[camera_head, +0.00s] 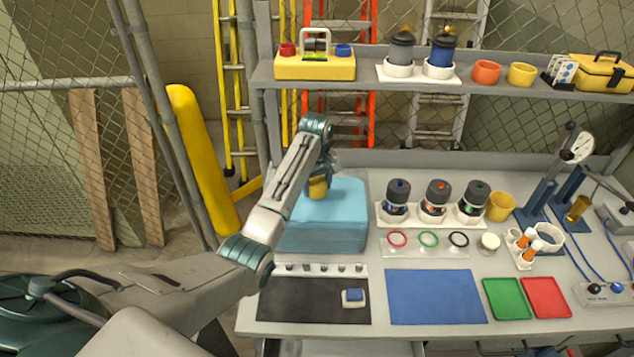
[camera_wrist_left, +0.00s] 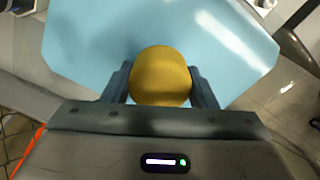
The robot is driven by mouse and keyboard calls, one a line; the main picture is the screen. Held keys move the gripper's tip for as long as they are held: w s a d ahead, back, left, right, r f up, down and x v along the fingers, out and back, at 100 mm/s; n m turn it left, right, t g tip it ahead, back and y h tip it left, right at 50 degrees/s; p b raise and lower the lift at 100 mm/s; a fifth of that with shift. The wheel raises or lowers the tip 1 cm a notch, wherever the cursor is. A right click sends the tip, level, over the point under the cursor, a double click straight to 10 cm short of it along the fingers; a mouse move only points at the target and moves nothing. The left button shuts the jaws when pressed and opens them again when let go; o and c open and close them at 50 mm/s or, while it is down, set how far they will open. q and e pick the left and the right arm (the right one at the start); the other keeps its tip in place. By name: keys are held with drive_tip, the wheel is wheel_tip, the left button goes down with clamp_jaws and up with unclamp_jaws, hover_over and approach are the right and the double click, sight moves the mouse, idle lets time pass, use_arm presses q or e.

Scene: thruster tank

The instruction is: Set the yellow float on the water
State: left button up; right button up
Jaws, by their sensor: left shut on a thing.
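The yellow float (camera_head: 317,187) is in my left gripper (camera_head: 322,178), over the far part of the tank of light blue water (camera_head: 335,215). In the left wrist view the float (camera_wrist_left: 160,76) sits between the two dark fingers of the left gripper (camera_wrist_left: 161,84), which are shut on it. Blue water (camera_wrist_left: 85,45) fills the view behind the float. I cannot tell whether the float touches the water. My wrist hides part of the float in the head view. My right gripper is not in view.
Several dark thrusters (camera_head: 436,200) stand in a white rack right of the tank. A blue mat (camera_head: 435,296) and a black mat (camera_head: 290,308) lie in front. A shelf (camera_head: 470,88) holding a yellow toolbox (camera_head: 603,72) runs above the bench's back.

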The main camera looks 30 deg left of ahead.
use_arm(q)
drive_tip(key=shift+f, duration=1.9)
drive_tip(key=o, duration=1)
drive_tip(key=shift+o, duration=0.2)
